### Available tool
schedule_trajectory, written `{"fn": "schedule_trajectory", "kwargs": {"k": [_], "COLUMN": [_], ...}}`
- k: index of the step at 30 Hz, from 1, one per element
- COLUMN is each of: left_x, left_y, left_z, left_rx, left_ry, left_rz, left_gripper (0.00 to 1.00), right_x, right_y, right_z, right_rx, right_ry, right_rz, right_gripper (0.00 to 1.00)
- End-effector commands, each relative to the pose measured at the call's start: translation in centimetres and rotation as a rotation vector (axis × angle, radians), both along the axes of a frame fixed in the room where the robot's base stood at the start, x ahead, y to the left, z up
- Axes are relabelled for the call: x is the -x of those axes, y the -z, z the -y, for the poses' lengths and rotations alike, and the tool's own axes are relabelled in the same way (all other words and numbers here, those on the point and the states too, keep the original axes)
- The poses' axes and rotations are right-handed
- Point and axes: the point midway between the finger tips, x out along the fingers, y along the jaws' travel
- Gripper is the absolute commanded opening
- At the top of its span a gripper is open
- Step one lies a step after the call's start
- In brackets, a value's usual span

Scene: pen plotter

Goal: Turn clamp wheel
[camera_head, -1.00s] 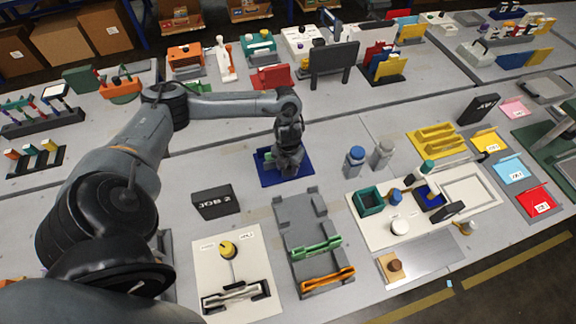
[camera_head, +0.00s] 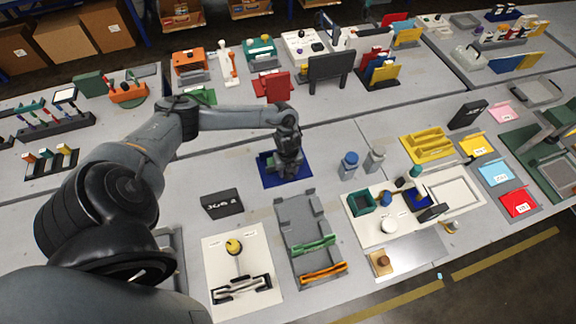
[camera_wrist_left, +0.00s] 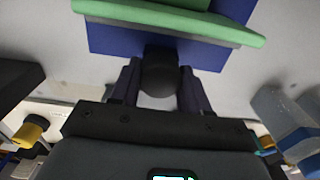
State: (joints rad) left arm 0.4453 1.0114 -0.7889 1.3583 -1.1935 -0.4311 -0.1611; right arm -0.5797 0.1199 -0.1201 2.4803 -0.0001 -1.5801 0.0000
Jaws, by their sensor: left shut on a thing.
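A dark, rounded wheel-like part (camera_wrist_left: 158,80) sits between the fingers of my left gripper (camera_wrist_left: 158,88) in the left wrist view. I take it to be the clamp wheel. The gripper is shut on it, with one finger on each side. Beyond it are a green plate (camera_wrist_left: 175,18) and a blue base (camera_wrist_left: 108,40). In the head view my left gripper (camera_head: 288,164) points down over the blue base (camera_head: 268,180) and hides the wheel there. My right gripper is not in view.
A black "JOB 2" block (camera_head: 222,203) stands in front of the blue base. A grey fixture (camera_head: 300,222) with green and orange bars lies nearer.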

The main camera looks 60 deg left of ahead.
Motion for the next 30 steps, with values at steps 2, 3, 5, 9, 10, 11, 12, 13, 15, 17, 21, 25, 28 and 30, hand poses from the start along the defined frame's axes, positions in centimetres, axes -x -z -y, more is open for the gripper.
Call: {"fn": "schedule_trajectory", "kwargs": {"k": [2,3,5,9,10,11,12,13,15,17,21,25,28,30], "left_x": [0.0,0.0,0.0,0.0,0.0,0.0,0.0,0.0,-0.1,-0.1,-0.1,-0.1,-0.1,-0.1], "left_y": [-0.5,-0.4,-0.4,-0.3,-0.3,-0.2,-0.2,-0.2,-0.2,-0.1,-0.1,-0.1,-0.1,-0.1], "left_z": [0.1,0.1,0.1,0.0,0.0,0.0,0.0,0.1,0.1,0.1,0.1,0.0,0.0,0.0], "left_rx": [0.001,0.001,0.001,0.001,0.001,0.001,0.001,0.001,0.001,0.001,0.001,0.002,0.002,0.001], "left_ry": [-0.052,-0.077,-0.108,-0.166,-0.175,-0.183,-0.192,-0.198,-0.208,-0.214,-0.219,-0.218,-0.218,-0.218], "left_rz": [0.0,0.0,0.0,-0.001,0.0,0.0,0.0,0.001,0.001,0.001,0.002,0.002,0.002,0.002], "left_gripper": [0.15,0.15,0.15,0.15,0.15,0.15,0.15,0.15,0.15,0.15,0.16,0.15,0.15,0.54], "right_x": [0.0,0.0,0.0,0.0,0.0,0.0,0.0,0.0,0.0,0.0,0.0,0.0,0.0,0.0], "right_y": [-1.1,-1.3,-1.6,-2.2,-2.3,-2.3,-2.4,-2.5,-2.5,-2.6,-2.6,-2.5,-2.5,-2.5], "right_z": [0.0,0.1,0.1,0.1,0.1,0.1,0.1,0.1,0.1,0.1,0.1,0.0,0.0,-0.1], "right_rx": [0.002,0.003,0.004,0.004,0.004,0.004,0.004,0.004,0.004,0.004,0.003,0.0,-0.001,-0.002], "right_ry": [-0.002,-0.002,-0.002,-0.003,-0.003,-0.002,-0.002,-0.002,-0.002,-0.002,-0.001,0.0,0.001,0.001], "right_rz": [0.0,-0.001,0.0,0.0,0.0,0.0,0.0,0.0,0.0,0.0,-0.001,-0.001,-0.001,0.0], "right_gripper": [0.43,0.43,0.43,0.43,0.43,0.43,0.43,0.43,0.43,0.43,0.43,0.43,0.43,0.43]}}
